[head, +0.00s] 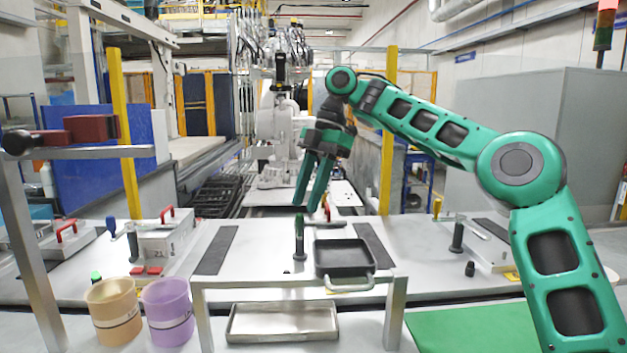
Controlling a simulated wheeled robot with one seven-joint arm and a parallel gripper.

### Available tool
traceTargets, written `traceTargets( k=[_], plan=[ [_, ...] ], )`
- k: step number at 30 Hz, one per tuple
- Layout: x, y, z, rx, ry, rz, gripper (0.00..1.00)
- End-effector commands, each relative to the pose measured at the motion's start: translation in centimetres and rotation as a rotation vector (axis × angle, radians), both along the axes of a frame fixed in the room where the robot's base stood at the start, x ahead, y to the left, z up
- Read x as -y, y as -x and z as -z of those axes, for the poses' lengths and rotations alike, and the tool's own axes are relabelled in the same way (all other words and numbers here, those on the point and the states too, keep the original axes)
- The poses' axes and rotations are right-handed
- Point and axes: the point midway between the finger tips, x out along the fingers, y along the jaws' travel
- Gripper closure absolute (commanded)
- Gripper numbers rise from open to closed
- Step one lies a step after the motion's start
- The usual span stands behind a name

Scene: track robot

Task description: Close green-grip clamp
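The green-grip clamp (299,238) stands near the middle of the worktable in the head view, left of a black tray. Its dark handle with a green top points upright. My gripper (306,208) hangs from above with its two green fingers pointing down. The fingertips appear just above the top of the handle in the picture; whether they are over it or behind it in depth I cannot tell. A gap shows between the fingers, and nothing is seen between them.
A black tray (344,256) sits right of the clamp on a raised stand (397,300). A metal tray (283,335) lies below. Orange (113,312) and purple (168,312) cups stand at left front. Another black-handled clamp (457,237) is at right. A green mat (470,330) is clear.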

Motion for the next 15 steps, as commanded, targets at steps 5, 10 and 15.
traceTargets(
  k=[5, 10, 15],
  plan=[
    [0.8, -0.8, -2.5, 0.000, -0.002, 0.003, 0.67],
    [1.3, -1.3, -4.0, 0.002, 0.002, 0.004, 0.67],
    [1.6, -1.4, -4.7, 0.001, 0.001, 0.002, 0.67]
  ],
)
